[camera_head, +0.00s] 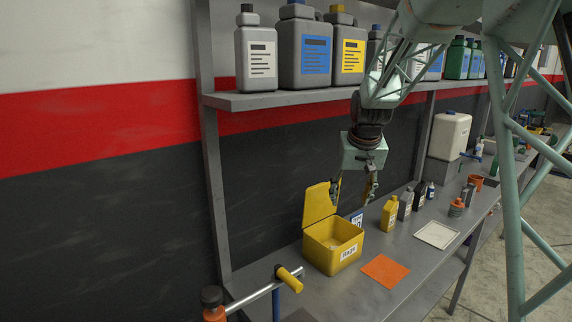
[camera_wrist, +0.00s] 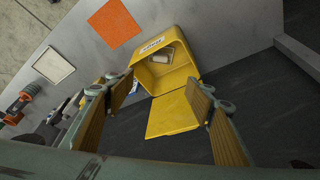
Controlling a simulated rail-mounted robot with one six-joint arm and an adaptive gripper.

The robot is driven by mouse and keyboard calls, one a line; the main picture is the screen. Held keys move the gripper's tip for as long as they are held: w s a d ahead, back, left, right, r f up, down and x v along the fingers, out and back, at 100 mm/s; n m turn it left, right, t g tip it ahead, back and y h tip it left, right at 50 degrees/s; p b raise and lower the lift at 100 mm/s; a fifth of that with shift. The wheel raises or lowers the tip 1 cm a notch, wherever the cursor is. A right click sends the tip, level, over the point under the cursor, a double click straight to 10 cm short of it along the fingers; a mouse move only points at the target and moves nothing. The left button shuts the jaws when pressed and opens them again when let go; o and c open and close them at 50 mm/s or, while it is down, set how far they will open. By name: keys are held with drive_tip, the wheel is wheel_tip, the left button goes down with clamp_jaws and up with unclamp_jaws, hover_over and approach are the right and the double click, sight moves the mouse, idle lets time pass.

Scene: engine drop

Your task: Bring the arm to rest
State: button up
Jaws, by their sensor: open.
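My gripper (camera_head: 353,188) hangs from the arm above the bench, pointing down, behind and above the yellow rags box. Its two fingers are apart with nothing between them; the wrist view also shows my gripper (camera_wrist: 160,98) with both fingers spread. The yellow box (camera_head: 322,254) stands on the bench with its lid (camera_head: 320,202) raised and a "Rags" label on its front. In the wrist view the open box (camera_wrist: 176,46) shows a pale item inside.
An orange cloth (camera_head: 385,271) lies on the metal bench (camera_head: 345,295), with a white tray (camera_head: 437,235) further right. A yellow bottle (camera_head: 389,214) and several small bottles stand behind them. A shelf (camera_head: 290,98) with several jugs runs above. A pipe stand (camera_head: 265,289) is at the near left.

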drive_tip(key=s+r+b, duration=0.1)
drive_tip(key=s+r, duration=0.2)
drive_tip(key=s, duration=0.6)
drive_tip(key=s+r+b, duration=0.1)
drive_tip(key=s+r, duration=0.3)
drive_tip(key=s, duration=0.6)
drive_tip(key=s+r+b, duration=0.1)
drive_tip(key=s+r, duration=0.2)
drive_tip(key=s, duration=0.6)
drive_tip(key=s+f+b, duration=0.1)
drive_tip(key=s+f, duration=0.1)
drive_tip(key=s, duration=1.3)
drive_tip(key=s+f+b, duration=0.1)
drive_tip(key=s+f, duration=0.2)
drive_tip(key=s, duration=1.2)
drive_tip(key=shift+b, duration=0.35)
drive_tip(key=shift+c, duration=0.5)
